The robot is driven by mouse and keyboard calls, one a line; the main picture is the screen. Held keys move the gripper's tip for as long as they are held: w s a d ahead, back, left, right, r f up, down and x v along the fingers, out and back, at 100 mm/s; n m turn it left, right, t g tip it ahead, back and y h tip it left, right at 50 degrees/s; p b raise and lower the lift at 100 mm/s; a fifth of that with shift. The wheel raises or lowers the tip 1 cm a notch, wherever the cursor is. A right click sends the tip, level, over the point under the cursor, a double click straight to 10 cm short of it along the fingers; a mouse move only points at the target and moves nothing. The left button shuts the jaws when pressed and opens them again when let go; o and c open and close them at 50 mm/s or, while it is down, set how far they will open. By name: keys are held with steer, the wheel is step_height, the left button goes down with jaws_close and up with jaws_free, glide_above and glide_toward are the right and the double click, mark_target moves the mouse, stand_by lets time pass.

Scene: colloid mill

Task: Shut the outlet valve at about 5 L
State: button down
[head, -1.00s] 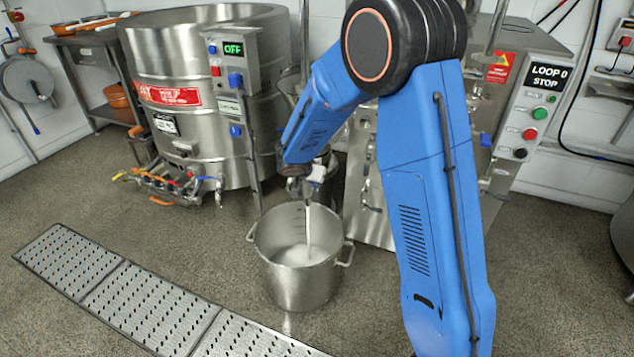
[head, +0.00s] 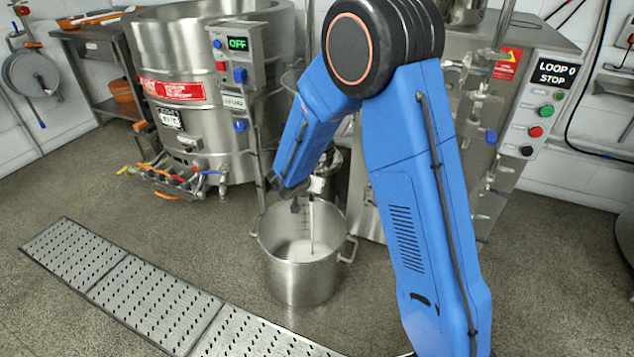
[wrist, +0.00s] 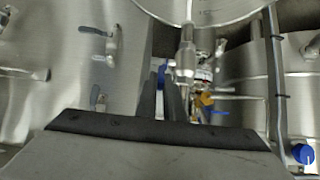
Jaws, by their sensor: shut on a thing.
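A steel pot (head: 292,283) stands on the floor with white liquid (head: 300,252) inside. Level marks show on its inner wall, but their figures are too small to read. A thin white stream (head: 312,225) falls into it from the outlet valve (head: 320,184), partly hidden behind my arm. My gripper (head: 296,207) is beside the outlet, just left of the stream. In the wrist view, the dark fingers of my gripper (wrist: 163,88) are shut on a blue handle (wrist: 162,74), mostly hidden between them.
The mill's panel (head: 551,95) at right reads LOOP 0 STOP. A steel tank (head: 190,65) with a panel (head: 238,52) reading OFF stands at left, small valves (head: 180,178) at its base. A floor grating (head: 130,290) lies in front. Open floor is at right.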

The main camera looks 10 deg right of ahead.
steer(key=c, duration=1.9)
jaws_free()
steer(key=shift+o, duration=0.2)
steer(key=v, duration=1.7)
steer(key=shift+s+a+r, duration=0.15)
